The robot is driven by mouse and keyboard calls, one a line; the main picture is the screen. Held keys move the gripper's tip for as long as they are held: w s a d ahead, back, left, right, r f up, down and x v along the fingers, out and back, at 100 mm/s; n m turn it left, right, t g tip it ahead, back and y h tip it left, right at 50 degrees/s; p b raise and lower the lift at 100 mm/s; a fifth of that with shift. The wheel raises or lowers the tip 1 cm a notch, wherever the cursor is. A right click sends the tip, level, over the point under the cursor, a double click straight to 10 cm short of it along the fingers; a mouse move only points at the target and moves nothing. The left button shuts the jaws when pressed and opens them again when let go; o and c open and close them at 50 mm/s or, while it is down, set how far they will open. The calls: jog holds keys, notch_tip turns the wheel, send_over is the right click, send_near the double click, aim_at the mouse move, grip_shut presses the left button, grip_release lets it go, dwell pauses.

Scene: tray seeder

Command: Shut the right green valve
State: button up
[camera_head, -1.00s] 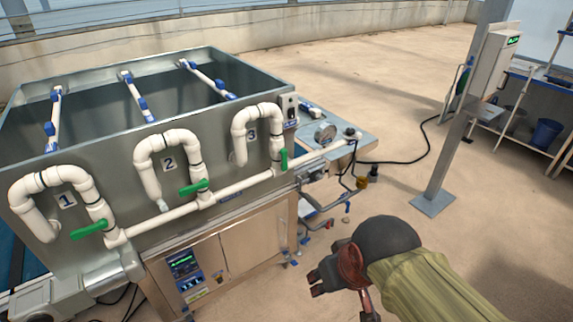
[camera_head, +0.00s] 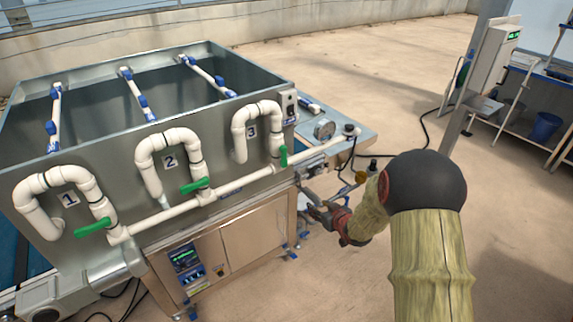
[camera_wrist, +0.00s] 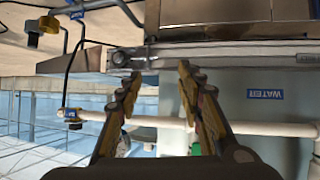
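The right green valve (camera_head: 284,156) is on the white pipe below the number 3 loop in the head view. Its handle stands upright, in line with the pipe. My gripper (camera_head: 314,208) is below and to the right of it, apart from it, near the machine's right end. In the wrist view my gripper (camera_wrist: 160,76) shows two spread fingers with nothing between the tips. A small green patch (camera_wrist: 196,148) shows beside the right finger, probably the valve, mostly hidden. The middle green valve (camera_head: 194,187) and left green valve (camera_head: 93,227) have handles lying roughly sideways.
A long white pipe (camera_head: 240,187) runs along the front of the grey tank (camera_head: 110,175). A pressure gauge (camera_head: 324,129) sits near its right end. A blue WATER label (camera_wrist: 265,94) appears upside down. Open floor (camera_head: 330,75) lies behind; a post cabinet (camera_head: 492,60) stands right.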

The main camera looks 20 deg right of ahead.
jog(key=w+a+r+n+t+y, duration=0.2)
jog(key=w+a+r+t, duration=0.15)
jog(key=r, duration=0.35)
jog(key=t+y, duration=0.2)
jog(key=y, duration=0.1)
send_near(285, 163)
jog(key=w, duration=0.2)
jog(key=b+x, duration=0.1)
jog(key=x, duration=0.2)
jog(key=b+x, duration=0.1)
jog(key=x, duration=0.3)
jog(key=shift+a+f, duration=0.1)
jog(key=shift+a, duration=0.2)
grip_shut()
